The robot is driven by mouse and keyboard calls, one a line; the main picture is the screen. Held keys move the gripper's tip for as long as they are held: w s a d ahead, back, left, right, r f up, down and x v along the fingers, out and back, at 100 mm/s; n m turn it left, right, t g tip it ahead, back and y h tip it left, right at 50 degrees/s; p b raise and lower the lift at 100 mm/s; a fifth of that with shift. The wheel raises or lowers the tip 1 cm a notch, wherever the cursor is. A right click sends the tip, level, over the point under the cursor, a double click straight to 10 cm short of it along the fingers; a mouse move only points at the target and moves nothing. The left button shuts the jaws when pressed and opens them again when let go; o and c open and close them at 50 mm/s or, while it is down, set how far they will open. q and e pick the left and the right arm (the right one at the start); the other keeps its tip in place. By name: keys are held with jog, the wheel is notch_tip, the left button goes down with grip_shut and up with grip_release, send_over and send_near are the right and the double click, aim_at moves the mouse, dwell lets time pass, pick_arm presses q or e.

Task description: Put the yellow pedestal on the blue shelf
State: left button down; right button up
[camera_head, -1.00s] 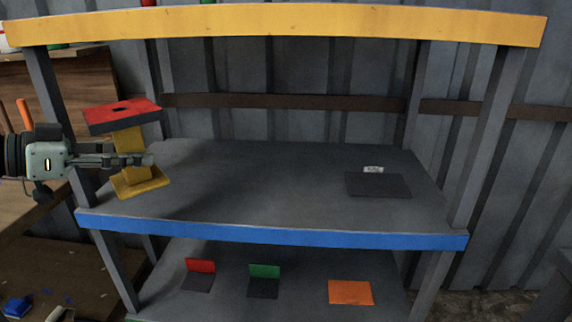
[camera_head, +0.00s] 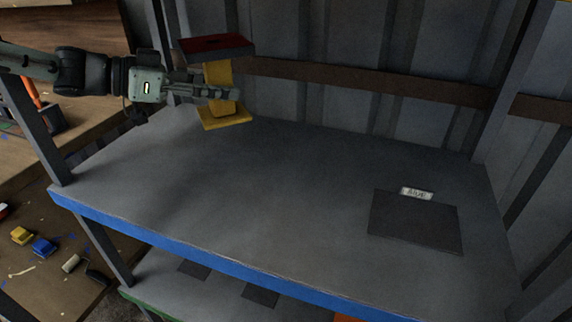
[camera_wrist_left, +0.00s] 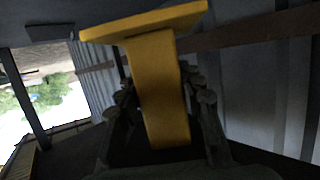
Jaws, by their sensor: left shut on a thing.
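The yellow pedestal (camera_head: 219,80) has a yellow foot plate and stem and a dark red-topped plate on its upper end. My left gripper (camera_head: 222,92) is shut on its stem and holds it upright over the back left of the blue shelf (camera_head: 200,250). The foot looks a little above the shelf surface, though the exact gap is hard to tell. In the left wrist view the pedestal (camera_wrist_left: 160,90) stands between the fingers (camera_wrist_left: 160,110), with its foot plate at the top of the picture. My right gripper is not in view.
A dark square pad (camera_head: 415,222) with a small white label (camera_head: 417,193) lies on the shelf's right side. The middle of the shelf is clear. Posts stand at the shelf's corners, and a corrugated wall (camera_head: 400,60) is behind. Small yellow and blue pieces (camera_head: 42,247) lie lower left.

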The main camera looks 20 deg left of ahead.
aim_at(233, 116)
pick_arm(q)
jog(key=d, duration=0.1)
jog(key=d+f, duration=0.1)
jog(key=d, duration=0.1)
jog(key=shift+s+f, duration=0.25)
jog(key=shift+s, duration=0.1)
jog(key=d+f, duration=0.1)
jog(key=d, duration=0.1)
jog(key=s+d+f+b, duration=0.1)
jog(key=d+f, duration=0.1)
jog(key=d, duration=0.1)
jog(key=d+f+b, duration=0.1)
jog(key=d+f, duration=0.1)
jog(key=d, duration=0.1)
jog(key=shift+s+d+f, duration=0.2)
jog(key=shift+s, duration=0.05)
notch_tip(233, 116, down, 3)
jog(key=shift+f+b, duration=0.2)
jog(key=shift+b, duration=0.3)
jog(key=shift+f, duration=0.15)
jog(key=c, duration=1)
grip_release()
jog(key=shift+a+f, duration=0.1)
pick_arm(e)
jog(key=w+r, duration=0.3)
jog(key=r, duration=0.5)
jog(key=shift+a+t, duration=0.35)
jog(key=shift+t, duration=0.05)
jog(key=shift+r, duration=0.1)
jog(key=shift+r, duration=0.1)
